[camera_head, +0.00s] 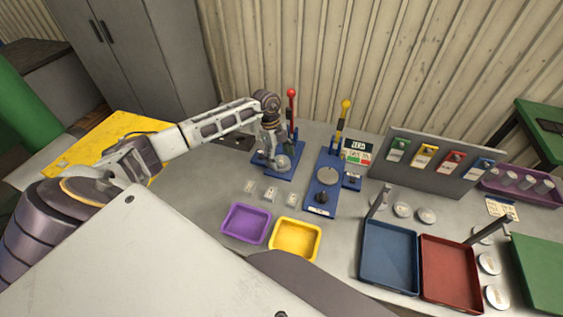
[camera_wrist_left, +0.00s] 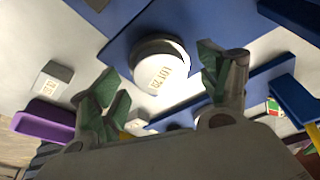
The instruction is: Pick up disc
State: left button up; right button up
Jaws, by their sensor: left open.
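A round silver disc (camera_head: 281,162) sits at the blue base (camera_head: 268,157) of the red-lever press. In the left wrist view the disc (camera_wrist_left: 158,72) shows a pale face with printed lettering, over the blue base (camera_wrist_left: 118,62). My left gripper (camera_head: 272,143) is above the disc, close to it. In the left wrist view its green-padded fingers (camera_wrist_left: 162,88) are spread apart, one to each side of the disc's near part. Nothing is held between them. I cannot tell the exact height gap. My right gripper is not in view.
A yellow-lever press (camera_head: 325,180) stands to the right. Small pale blocks (camera_head: 270,193), a purple tray (camera_head: 245,224) and a yellow tray (camera_head: 295,239) lie in front. Blue (camera_head: 389,255) and red (camera_head: 449,270) trays and loose discs (camera_head: 426,215) are farther right.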

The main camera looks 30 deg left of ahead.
aim_at(280, 159)
pick_arm(q)
jog(key=c, duration=1.5)
jog(key=shift+r, duration=0.1)
jog(key=shift+r+b, duration=0.6)
jog(key=shift+r, duration=4.4)
